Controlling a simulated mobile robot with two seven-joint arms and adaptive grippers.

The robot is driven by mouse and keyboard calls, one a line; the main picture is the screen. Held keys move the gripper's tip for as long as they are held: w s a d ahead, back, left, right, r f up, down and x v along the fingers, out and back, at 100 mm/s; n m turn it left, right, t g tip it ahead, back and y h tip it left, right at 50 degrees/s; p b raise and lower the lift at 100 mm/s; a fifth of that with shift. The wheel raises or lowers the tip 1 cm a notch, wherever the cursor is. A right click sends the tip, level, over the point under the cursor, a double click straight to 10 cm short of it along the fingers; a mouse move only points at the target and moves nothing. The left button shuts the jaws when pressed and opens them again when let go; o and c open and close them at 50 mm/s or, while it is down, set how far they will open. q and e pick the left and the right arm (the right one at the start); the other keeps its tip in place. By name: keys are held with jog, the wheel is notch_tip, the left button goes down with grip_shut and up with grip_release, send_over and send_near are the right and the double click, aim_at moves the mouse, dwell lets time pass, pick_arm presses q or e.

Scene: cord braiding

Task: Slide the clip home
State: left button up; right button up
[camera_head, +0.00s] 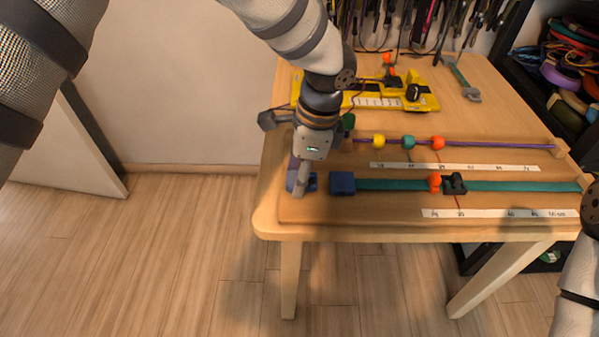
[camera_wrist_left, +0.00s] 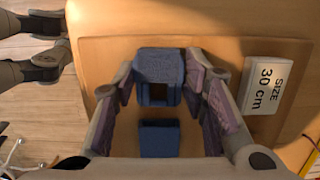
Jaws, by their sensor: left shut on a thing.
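My left gripper (camera_head: 302,184) reaches down over the left end of the wooden board. Its purple finger pads are closed on a dark blue clip piece (camera_wrist_left: 158,66) with a square opening, seen in the left wrist view. In the head view only bits of that piece show around the fingers. A second blue block (camera_head: 342,184) sits just right of the gripper, at the left end of a flat teal cord (camera_head: 395,185), with a gap between. A separate blue block also shows in the left wrist view (camera_wrist_left: 158,139). My right gripper is out of view.
A purple cord with yellow, teal (camera_head: 408,142) and orange beads runs behind. An orange and a black clip (camera_head: 455,184) sit on the teal cord. A yellow tool (camera_head: 421,101) and a wrench (camera_head: 463,80) lie farther back. A size card (camera_wrist_left: 270,85) lies beside the gripper.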

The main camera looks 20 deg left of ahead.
pick_arm(q)
jog(key=o, duration=1)
jog(key=shift+s+f, duration=0.35)
jog(key=shift+f, duration=0.25)
jog(key=shift+c, duration=0.2)
jog(key=shift+w, duration=0.1)
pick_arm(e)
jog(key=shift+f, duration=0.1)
pick_arm(q)
jog(key=shift+w+r, duration=0.15)
jog(key=shift+r, duration=0.1)
jog(key=o, duration=0.4)
jog(key=shift+o, duration=0.2)
jog(key=shift+r, duration=0.1)
jog(key=shift+w+d+r+p, duration=0.15)
jog(key=shift+r+p, duration=0.2)
jog(key=shift+r, duration=0.5)
jog(key=shift+d+r+p, duration=0.2)
jog(key=shift+r+p, duration=0.05)
jog(key=shift+r, duration=0.85)
jog(key=shift+d+r+p, duration=0.2)
jog(key=shift+r+p, duration=0.05)
jog(key=shift+r, duration=0.8)
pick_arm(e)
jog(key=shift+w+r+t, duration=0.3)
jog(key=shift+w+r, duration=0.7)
